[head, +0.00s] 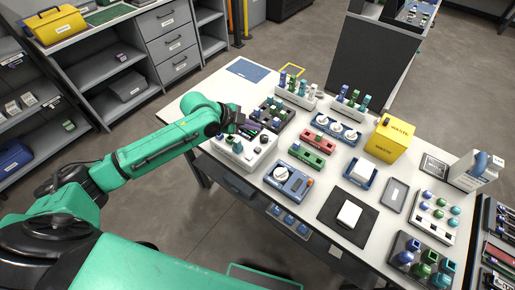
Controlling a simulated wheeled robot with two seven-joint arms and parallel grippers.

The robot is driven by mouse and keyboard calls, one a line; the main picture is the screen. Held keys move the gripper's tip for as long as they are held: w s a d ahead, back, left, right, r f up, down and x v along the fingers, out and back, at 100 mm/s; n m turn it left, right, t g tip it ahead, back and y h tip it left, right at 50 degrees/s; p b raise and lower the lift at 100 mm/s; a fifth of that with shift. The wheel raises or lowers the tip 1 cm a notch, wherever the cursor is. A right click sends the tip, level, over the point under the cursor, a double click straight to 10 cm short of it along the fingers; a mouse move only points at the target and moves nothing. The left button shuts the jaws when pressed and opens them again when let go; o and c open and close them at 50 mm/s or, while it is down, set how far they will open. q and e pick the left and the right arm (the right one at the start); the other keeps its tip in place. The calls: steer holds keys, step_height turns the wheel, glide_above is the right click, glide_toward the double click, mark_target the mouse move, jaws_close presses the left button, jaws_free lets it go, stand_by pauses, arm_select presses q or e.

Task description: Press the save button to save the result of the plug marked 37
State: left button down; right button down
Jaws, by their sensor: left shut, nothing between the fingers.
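My left arm reaches in from the left, and its gripper (246,127) is over the back of a white device (257,158) at the table's left edge. The gripper is shut with nothing seen in it. It hides part of the device. The device has a green part and round white parts on top; I cannot tell which is the save button. Whether the fingertips touch it is unclear. Several blue, green and teal plugs stand in racks, but no number 37 is readable. My right gripper is not in view.
Behind the device are a dark tray (286,113) and a white plug rack (296,98). A black mat (332,214) lies at the front.

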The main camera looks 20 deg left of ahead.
arm_select(q)
steer(key=b, duration=0.7)
glide_above(254, 150)
step_height(254, 150, down, 8)
steer(key=shift+f, duration=0.1)
steer(key=shift+f+b, duration=0.35)
steer(key=shift+b, duration=0.05)
steer(key=shift+f, duration=0.1)
stand_by(1.2)
steer(key=shift+f, duration=0.3)
steer(key=shift+f+b, duration=0.35)
steer(key=shift+f, duration=0.15)
stand_by(0.5)
steer(key=shift+r+p, duration=0.9)
